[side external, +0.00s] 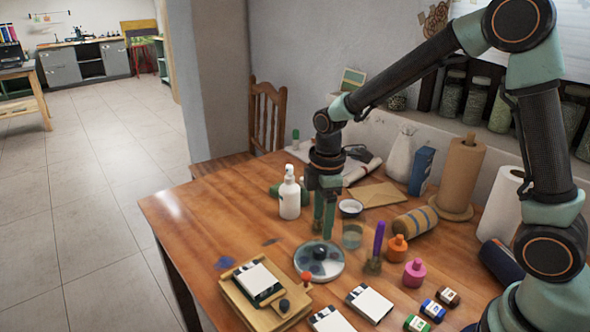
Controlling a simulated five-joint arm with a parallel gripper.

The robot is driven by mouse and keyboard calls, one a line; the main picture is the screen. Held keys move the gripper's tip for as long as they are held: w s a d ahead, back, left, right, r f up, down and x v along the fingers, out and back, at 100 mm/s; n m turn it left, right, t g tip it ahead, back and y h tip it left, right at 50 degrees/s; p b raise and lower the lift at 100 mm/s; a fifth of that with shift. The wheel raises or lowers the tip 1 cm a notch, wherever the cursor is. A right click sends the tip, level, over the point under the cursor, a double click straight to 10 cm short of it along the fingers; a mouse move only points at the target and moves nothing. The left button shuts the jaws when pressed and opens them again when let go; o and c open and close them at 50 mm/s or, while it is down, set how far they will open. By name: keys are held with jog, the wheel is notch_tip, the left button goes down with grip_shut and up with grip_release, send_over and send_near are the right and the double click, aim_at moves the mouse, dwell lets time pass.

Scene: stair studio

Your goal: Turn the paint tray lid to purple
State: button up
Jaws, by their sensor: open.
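The round paint tray (335,268) lies on the wooden table, a pale disc with dark patches showing in it and a dark knob (320,252) near its middle. Which colour its lid is turned to is too small to tell. My gripper (324,228) points straight down with its two green fingers open. Its tips appear a little above and behind the knob, with nothing between them. Whether the tips are directly over the knob cannot be told from this view.
A purple stick in a holder (378,240), a glass (352,236), paint bottles (414,272) and a striped roll (415,221) crowd the right. A white pump bottle (290,197) stands behind left.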

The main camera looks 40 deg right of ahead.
aim_at(320, 248)
notch_tip(320, 248, down, 8)
jog(key=shift+w+r, duration=0.1)
dwell(0.4)
grip_shut()
